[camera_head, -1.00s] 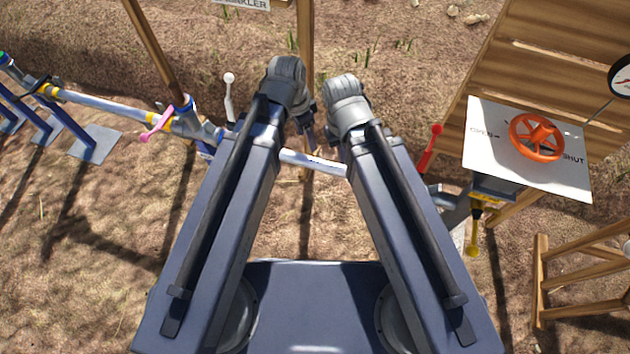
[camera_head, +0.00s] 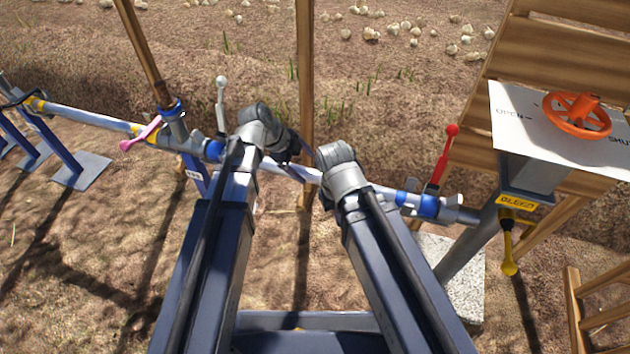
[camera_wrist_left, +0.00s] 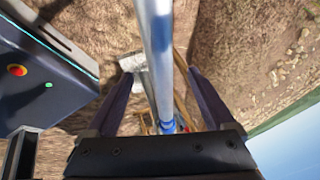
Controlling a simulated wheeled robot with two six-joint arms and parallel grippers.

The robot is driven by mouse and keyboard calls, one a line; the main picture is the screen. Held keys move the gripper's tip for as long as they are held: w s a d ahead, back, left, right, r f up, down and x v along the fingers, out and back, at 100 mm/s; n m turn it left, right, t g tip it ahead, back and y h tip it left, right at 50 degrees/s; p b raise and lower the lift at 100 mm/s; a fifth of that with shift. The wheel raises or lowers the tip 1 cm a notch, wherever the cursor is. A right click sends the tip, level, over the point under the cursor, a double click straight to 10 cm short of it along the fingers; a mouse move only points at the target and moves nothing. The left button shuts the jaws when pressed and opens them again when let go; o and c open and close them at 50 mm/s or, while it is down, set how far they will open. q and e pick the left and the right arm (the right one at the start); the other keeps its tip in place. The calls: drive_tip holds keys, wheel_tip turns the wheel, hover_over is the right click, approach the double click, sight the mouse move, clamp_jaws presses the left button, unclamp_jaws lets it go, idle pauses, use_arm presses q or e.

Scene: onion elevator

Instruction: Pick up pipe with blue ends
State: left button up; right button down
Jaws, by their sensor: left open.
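My right gripper is hidden.
A pipe with yellow ends (camera_head: 85,118) continues left to blue stands. A pink lever (camera_head: 141,135), a white lever (camera_head: 221,95) and a red lever (camera_head: 443,160) stick out near the joints. A wooden post (camera_head: 305,80) stands behind. An orange valve wheel (camera_head: 577,114) is at right.

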sight(313, 174)
use_arm(q)
drive_tip(key=shift+b+x, duration=3.3)
drive_tip(key=shift+x, duration=0.6)
drive_tip(key=shift+r, duration=0.1)
clamp_jaws()
